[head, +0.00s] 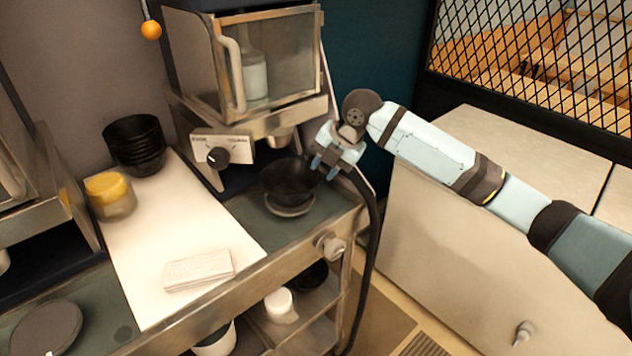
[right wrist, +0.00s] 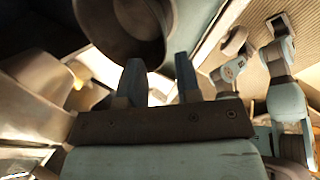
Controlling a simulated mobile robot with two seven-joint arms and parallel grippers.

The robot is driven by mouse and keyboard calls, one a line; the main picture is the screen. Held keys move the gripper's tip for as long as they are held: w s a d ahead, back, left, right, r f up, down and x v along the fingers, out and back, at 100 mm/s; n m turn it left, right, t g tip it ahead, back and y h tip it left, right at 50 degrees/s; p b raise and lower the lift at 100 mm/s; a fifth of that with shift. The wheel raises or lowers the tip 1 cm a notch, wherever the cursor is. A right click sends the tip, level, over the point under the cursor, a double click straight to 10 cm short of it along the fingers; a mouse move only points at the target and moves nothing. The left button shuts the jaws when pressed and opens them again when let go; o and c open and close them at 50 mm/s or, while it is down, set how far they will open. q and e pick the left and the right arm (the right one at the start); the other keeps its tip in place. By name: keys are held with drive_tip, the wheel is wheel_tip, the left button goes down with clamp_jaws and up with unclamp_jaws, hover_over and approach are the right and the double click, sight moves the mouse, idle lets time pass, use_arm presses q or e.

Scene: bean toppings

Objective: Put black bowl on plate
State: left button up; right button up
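A black bowl (head: 286,181) sits upright at a small grey plate (head: 291,210) below the dispenser. The plate's rim shows around the bowl's base; I cannot tell whether the two touch. My right gripper (head: 325,168) is at the bowl's right rim, coming from the right. In the right wrist view its two fingers (right wrist: 160,78) are apart with nothing clearly held between them. The dark bowl (right wrist: 140,22) shows just beyond the fingertips. Whether a finger touches the rim is unclear. My left gripper is not in view.
A dispenser (head: 268,60) with a knob stands behind the bowl. A stack of black bowls (head: 135,150), a yellow-lidded jar (head: 110,196) and a light folded block (head: 199,270) are on the white board (head: 165,225). A dark disc (head: 46,328) lies at lower left.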

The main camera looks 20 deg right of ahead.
drive_tip(key=shift+v, duration=1.6)
drive_tip(key=s+a+f+m, duration=0.4)
drive_tip(key=s+f+m, duration=0.1)
drive_tip(key=s+f, duration=0.3)
drive_tip(key=s+a+f+m, duration=0.4)
drive_tip(key=s+f, duration=0.4)
drive_tip(key=s+d+f+m+h, duration=0.1)
drive_tip(key=s+d+f+m, duration=0.15)
drive_tip(key=s+m, duration=0.35)
drive_tip(key=s+d+f+m+h, duration=0.1)
drive_tip(key=s+d+m, duration=0.3)
drive_tip(key=s, duration=0.5)
drive_tip(key=s+d+f+m+h, duration=0.1)
drive_tip(key=s+d+f+m, duration=0.1)
drive_tip(key=s+m, duration=0.45)
drive_tip(key=w+a+f+n+t+y+p, duration=0.1)
drive_tip(key=w+a+f+t+y+p, duration=0.1)
drive_tip(key=w+a+f+t+p, duration=0.3)
drive_tip(key=a+f+t+p, duration=0.1)
drive_tip(key=a+t+p, duration=0.1)
drive_tip(key=shift+w+t+y, duration=0.2)
drive_tip(key=shift+t+y, duration=0.1)
